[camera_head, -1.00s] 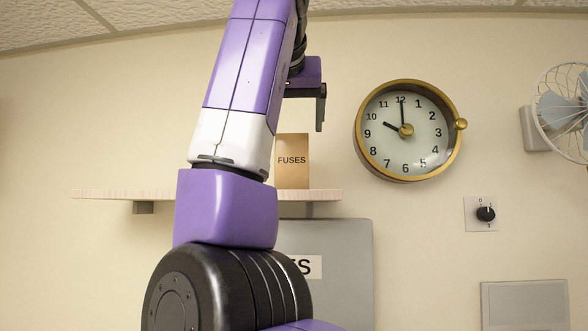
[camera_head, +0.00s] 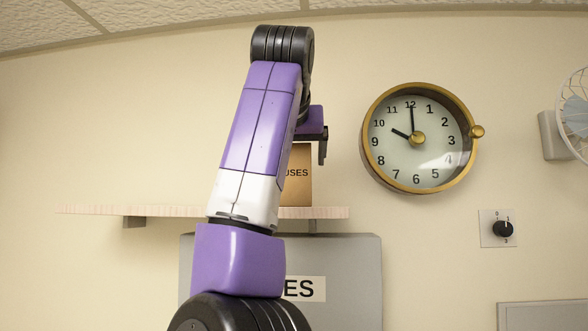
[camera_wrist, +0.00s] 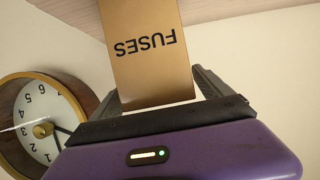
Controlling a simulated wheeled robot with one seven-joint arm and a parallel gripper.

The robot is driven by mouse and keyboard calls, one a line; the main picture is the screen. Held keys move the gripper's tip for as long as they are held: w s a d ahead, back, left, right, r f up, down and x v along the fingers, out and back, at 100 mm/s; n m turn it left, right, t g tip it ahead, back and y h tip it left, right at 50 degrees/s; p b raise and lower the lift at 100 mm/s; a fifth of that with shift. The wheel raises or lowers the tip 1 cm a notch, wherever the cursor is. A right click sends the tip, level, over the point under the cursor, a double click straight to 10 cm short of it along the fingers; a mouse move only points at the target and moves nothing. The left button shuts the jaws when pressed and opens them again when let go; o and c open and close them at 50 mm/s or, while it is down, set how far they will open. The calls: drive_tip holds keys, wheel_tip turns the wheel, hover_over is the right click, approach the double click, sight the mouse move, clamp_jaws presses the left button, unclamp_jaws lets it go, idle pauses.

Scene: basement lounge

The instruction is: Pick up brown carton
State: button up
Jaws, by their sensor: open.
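The brown carton (camera_head: 298,180), labelled FUSES, stands upright on the wall shelf (camera_head: 90,210) in the head view, its left part hidden behind my arm. My gripper (camera_head: 314,138) is at the height of the carton's upper part; one finger shows just right of it, and the other is hidden. In the wrist view, which is upside down, the carton (camera_wrist: 150,70) lies between the two spread fingers of my gripper (camera_wrist: 158,86). I cannot tell whether either finger touches it.
A round brass clock (camera_head: 418,139) hangs on the wall to the right. A fan (camera_head: 575,115) and a dial switch (camera_head: 502,229) are further right. A grey fuse box (camera_head: 350,280) is below the shelf. The shelf's left part is clear.

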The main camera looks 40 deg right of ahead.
drive_tip(key=shift+w+d+f, duration=0.25)
drive_tip(key=shift+w+d, duration=0.1)
drive_tip(key=c, duration=1.5)
drive_tip(key=shift+c, duration=0.2)
